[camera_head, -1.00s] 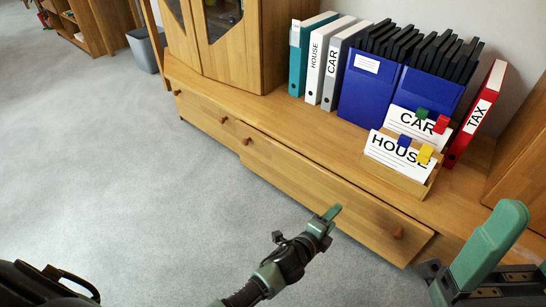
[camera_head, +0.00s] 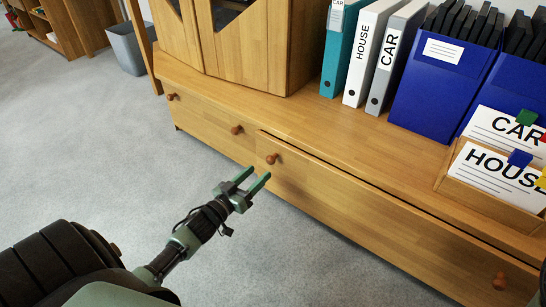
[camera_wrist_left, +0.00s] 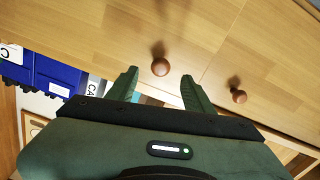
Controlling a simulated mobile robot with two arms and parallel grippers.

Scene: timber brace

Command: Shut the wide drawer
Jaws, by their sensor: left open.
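The wide drawer (camera_head: 380,215) is the long wooden front low in the cabinet. Its front stands a little proud of the narrower drawer beside it, so it is slightly open. It has a round brown left knob (camera_head: 271,158) and a right knob (camera_head: 500,281). My left gripper (camera_head: 255,181) is open and empty, in front of the drawer's left end, just below the left knob in the head view. In the left wrist view, that knob (camera_wrist_left: 160,67) shows between the open fingers (camera_wrist_left: 158,86), apart from them. My right gripper is not in view.
A narrower drawer (camera_head: 205,125) with two knobs sits flush at the left. Binders (camera_head: 367,50), blue file boxes (camera_head: 435,85) and a wooden card tray (camera_head: 485,200) stand on the cabinet top. Grey carpet (camera_head: 90,150) in front is clear. A grey bin (camera_head: 127,48) stands far left.

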